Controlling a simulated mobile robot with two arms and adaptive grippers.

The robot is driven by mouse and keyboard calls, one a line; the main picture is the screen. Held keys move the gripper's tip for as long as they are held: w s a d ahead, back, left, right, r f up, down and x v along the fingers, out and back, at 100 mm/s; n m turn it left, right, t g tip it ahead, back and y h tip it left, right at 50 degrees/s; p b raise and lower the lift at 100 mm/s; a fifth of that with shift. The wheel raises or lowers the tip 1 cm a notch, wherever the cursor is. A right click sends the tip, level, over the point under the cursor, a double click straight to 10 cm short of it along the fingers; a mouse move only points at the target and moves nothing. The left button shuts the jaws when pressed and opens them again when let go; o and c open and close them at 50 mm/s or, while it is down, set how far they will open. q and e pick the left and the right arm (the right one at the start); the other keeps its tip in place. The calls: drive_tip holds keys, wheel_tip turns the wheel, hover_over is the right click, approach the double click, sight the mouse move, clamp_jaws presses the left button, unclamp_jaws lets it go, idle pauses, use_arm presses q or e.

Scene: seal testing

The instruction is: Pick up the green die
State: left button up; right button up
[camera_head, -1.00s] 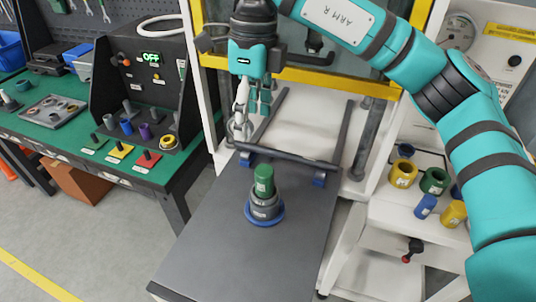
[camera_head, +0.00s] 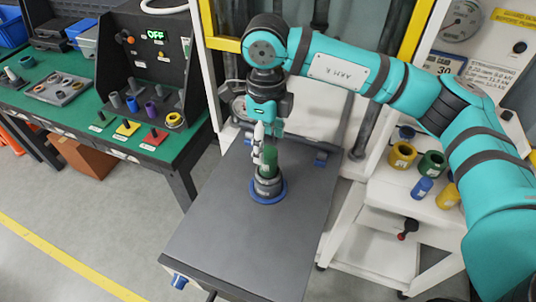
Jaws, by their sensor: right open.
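A green cylinder (camera_head: 271,158), which may be the green die, stands upright on a dark grey stepped base with a blue bottom ring (camera_head: 268,194) on the grey tabletop. My right gripper (camera_head: 264,160) points down at it, with the pale finger in front of and beside its left side. The fingers are apart; whether they touch the cylinder I cannot tell. The gripper hides part of the cylinder's upper end. A green ring (camera_head: 431,164) also stands on the white shelf at the right. My left gripper is not in view.
Yellow rings (camera_head: 402,155) and a blue cylinder (camera_head: 422,188) stand on the white shelf (camera_head: 385,205). A green bench (camera_head: 62,112) with several coloured parts is at the left. The front of the grey tabletop (camera_head: 225,250) is clear.

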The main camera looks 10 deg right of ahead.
sight(268, 151)
drive_tip(key=f+p, duration=0.1)
drive_tip(key=f, duration=0.2)
drive_tip(key=shift+s+d+f+p, duration=0.1)
drive_tip(key=shift+d+f+p, duration=0.1)
drive_tip(key=shift+f+p, duration=0.15)
drive_tip(key=shift+f, duration=0.35)
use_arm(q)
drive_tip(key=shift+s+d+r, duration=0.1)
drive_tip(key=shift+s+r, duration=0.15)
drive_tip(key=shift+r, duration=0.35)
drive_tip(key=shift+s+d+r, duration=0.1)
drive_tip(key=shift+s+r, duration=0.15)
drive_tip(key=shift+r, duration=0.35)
use_arm(e)
drive_tip(key=shift+c, duration=0.3)
drive_tip(key=shift+r, duration=0.1)
clamp_jaws()
